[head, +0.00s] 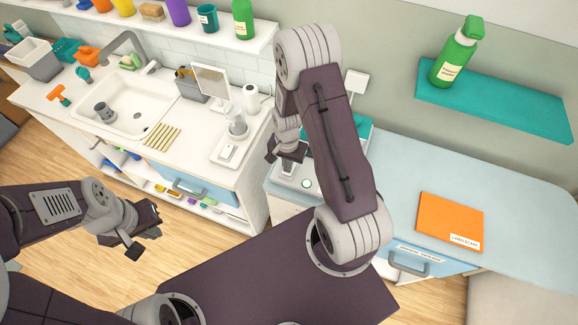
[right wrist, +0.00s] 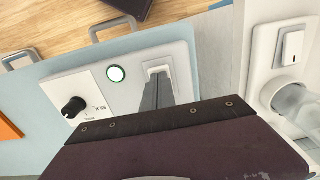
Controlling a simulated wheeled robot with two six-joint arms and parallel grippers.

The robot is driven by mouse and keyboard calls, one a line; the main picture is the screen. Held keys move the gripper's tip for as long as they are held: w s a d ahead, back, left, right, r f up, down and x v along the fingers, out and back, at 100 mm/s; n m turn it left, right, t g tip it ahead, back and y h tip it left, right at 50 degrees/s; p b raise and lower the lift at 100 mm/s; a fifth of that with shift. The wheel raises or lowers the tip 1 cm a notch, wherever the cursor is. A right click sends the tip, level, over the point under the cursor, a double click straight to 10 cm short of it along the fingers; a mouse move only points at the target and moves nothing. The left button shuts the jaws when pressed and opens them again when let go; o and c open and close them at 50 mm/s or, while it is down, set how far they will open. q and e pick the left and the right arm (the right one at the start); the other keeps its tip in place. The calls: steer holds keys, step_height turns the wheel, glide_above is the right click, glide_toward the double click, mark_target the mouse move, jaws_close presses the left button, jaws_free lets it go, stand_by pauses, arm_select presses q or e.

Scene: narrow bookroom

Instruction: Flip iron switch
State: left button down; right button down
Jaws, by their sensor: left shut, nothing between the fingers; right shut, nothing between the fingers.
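A pale control panel (right wrist: 130,95) carries a black dial (right wrist: 74,107), a round green-lit lamp (right wrist: 117,74) and a white-framed switch (right wrist: 157,67). I cannot read a label that ties this switch to the iron. My right gripper (right wrist: 158,80) is shut, its fingertips at the switch and partly covering it; whether they touch it I cannot tell. In the head view the right gripper (head: 286,153) is over the panel (head: 296,186), just above the lamp. My left gripper (head: 143,238) is shut and empty over the floor at left.
A second white switch (right wrist: 292,48) sits on a base beside a clear vessel, right of the panel. In the head view, the sink counter (head: 90,125) is at left. A blue counter (head: 500,190) with an orange book (head: 450,221) is at right, below a teal shelf (head: 500,104).

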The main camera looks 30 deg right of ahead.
steer(key=shift+f, duration=0.25)
step_height(320, 180, up, 7)
steer(key=p, duration=0.6)
steer(key=shift+r, duration=0.1)
stand_by(0.5)
steer(key=w+a+n+t+b, duration=0.2)
steer(key=w+a+t+b, duration=0.1)
steer(key=b, duration=0.8)
steer(key=s+a+r+n+g+b, duration=0.1)
steer(key=s+a+n, duration=0.1)
steer(key=s+n, duration=0.5)
steer(key=s, duration=0.4)
steer(key=shift+s+r+n+g+b, duration=0.2)
steer(key=shift+r+n+g+b, duration=0.1)
steer(key=shift+n+g+b, duration=0.1)
